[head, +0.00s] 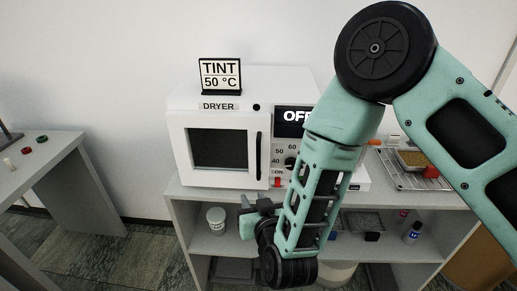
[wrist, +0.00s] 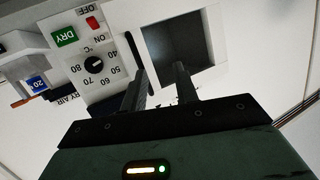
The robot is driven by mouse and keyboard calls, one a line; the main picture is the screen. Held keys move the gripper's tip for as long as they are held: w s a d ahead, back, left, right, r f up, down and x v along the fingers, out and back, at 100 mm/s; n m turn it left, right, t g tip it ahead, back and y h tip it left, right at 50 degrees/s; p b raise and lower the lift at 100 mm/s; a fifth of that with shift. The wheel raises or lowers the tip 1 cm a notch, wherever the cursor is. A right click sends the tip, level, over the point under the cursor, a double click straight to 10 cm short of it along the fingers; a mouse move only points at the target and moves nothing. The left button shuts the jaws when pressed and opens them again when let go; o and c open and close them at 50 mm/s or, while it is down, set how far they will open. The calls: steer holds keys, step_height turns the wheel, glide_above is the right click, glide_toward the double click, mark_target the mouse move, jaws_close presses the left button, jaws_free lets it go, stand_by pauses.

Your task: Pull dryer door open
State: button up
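The white dryer (head: 215,165) stands on a shelf unit. Its door, with a dark window (head: 219,148), looks closed. The slim black upright handle (head: 259,156) is on the door's right edge. In the wrist view, which is turned upside down, the handle (wrist: 134,48) lies beside the dark window (wrist: 185,45). My gripper (wrist: 160,78) is open, with its two fingers apart and nothing visibly between them. One fingertip overlaps the handle's end in the picture; I cannot tell whether they touch. In the head view my gripper (head: 246,208) is below and in front of the door.
The control panel has a temperature knob (wrist: 95,65), a red switch (wrist: 93,23) and a display (head: 293,118) partly covered by my arm. A sign (head: 220,75) reads TINT 50 °C. A white cup (head: 216,218) is on the lower shelf. Another table (head: 50,150) stands left.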

mark_target(259, 161)
steer(key=w+t+p, duration=0.1)
steer(key=w+p, duration=0.1)
steer(key=w, duration=0.3)
steer(key=w+t+h+p, duration=0.1)
steer(key=w+p, duration=0.2)
steer(key=w, duration=0.2)
steer(key=w+m+t+h+p, duration=0.1)
steer(key=w+p, duration=0.2)
steer(key=w, duration=0.2)
steer(key=shift+w+d+r+t, duration=0.25)
steer(key=shift+w+t, duration=0.05)
steer(key=shift+w, duration=0.05)
jaws_close()
